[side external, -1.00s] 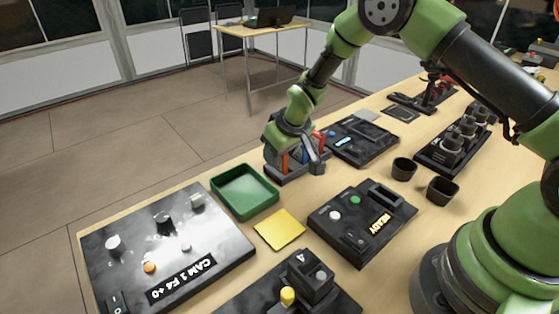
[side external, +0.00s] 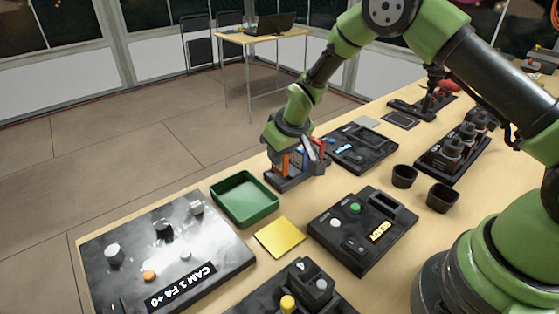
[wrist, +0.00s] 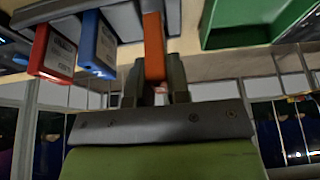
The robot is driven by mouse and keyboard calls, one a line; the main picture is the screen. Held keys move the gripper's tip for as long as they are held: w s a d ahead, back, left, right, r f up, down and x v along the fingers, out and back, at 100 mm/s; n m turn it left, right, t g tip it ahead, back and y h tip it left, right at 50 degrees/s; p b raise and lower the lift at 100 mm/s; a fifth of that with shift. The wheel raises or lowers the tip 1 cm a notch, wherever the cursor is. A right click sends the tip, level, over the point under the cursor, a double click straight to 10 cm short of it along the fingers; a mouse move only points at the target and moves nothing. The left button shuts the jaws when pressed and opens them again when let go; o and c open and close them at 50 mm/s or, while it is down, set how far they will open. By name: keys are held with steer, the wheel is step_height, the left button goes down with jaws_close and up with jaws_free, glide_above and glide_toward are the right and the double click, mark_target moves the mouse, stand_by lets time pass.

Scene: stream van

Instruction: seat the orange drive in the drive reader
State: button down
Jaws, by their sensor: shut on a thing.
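The orange drive (wrist: 153,47) is upright between the two fingers of my gripper (wrist: 155,88) in the wrist view. My gripper is shut on it. The drive's far end meets the dark grey rack (wrist: 120,20); I cannot tell how deep it sits. In the side view my gripper (side external: 290,150) is low over the rack (side external: 296,181), and the orange drive (side external: 284,164) shows partly beside it.
A blue drive (wrist: 97,44) and a red drive (wrist: 53,52) stand in the rack beside the orange one. A green tray (side external: 247,216) and a yellow pad (side external: 280,238) lie near the rack. Two dark cups (side external: 404,176) stand beyond the reader. A camera panel (side external: 215,245) is at left.

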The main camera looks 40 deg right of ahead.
step_height(320, 180, up, 7)
steer(key=shift+f, duration=0.1)
steer(key=shift+s+d+r, duration=0.15)
steer(key=shift+s+r, duration=0.65)
steer(key=shift+r, duration=0.2)
steer(key=s+d+r, duration=0.1)
steer(key=s+r, duration=0.1)
steer(key=s, duration=0.5)
steer(key=s+d+r, duration=0.1)
steer(key=s+r, duration=0.1)
steer(key=s, duration=0.5)
step_height(320, 180, up, 5)
steer(key=s+d+m+g, duration=0.3)
steer(key=d+m+g, duration=0.15)
steer(key=m, duration=1.35)
steer(key=s+d+m+g, duration=0.3)
steer(key=m+g, duration=0.2)
steer(key=m, duration=1.2)
step_height(320, 180, down, 10)
steer(key=m, duration=0.1)
steer(key=shift+s+r+t, duration=0.15)
steer(key=shift+r+t, duration=0.05)
steer(key=shift+t, duration=0.15)
